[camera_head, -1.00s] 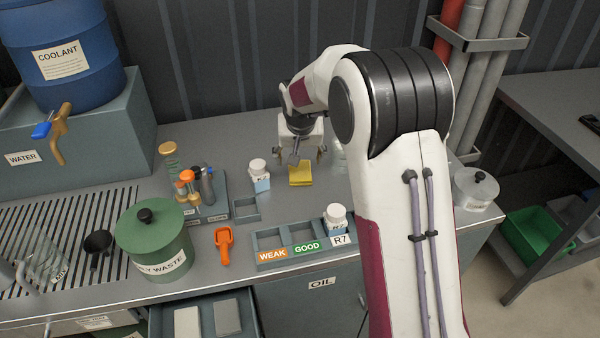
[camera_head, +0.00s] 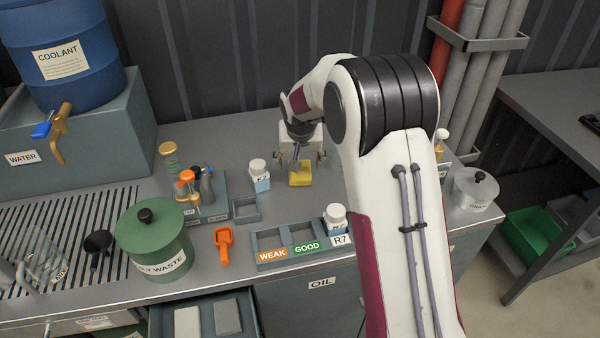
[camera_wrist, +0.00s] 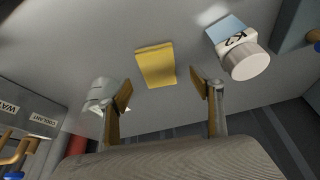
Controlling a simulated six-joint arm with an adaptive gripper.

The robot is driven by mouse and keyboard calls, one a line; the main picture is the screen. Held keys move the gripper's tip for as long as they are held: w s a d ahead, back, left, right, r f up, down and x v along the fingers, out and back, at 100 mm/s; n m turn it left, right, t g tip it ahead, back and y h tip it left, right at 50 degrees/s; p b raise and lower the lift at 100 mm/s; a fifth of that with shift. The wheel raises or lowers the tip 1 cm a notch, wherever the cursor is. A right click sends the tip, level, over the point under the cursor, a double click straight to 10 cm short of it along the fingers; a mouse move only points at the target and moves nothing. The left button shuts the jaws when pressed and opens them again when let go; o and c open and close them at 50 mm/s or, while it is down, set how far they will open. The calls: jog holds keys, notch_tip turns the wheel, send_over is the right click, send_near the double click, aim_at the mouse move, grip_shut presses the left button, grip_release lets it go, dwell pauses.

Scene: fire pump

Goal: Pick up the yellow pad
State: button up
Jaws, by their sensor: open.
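The yellow pad (camera_head: 300,176) lies flat on the grey bench top near the middle of the head view. In the wrist view the yellow pad (camera_wrist: 156,66) shows beyond my fingertips, roughly midway between them. My gripper (camera_head: 301,160) is above and behind the pad and partly overlaps it in the head view. In the wrist view my gripper (camera_wrist: 163,93) has its two fingers spread apart with nothing between them. I see no contact with the pad.
A white-capped bottle (camera_head: 259,175) stands close left of the pad; it also shows in the wrist view (camera_wrist: 238,48). A sectioned tray (camera_head: 290,250) labelled WEAK and GOOD is in front. An orange scoop (camera_head: 224,243) and a green waste can (camera_head: 153,243) are left.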

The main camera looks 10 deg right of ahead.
aim_at(300, 171)
jog(key=x, duration=0.3)
jog(key=shift+w+d, duration=0.1)
jog(key=shift+d, duration=0.1)
jog(key=shift+x, duration=0.9)
jog(key=shift+f, duration=0.25)
dwell(0.4)
jog(key=c, duration=1)
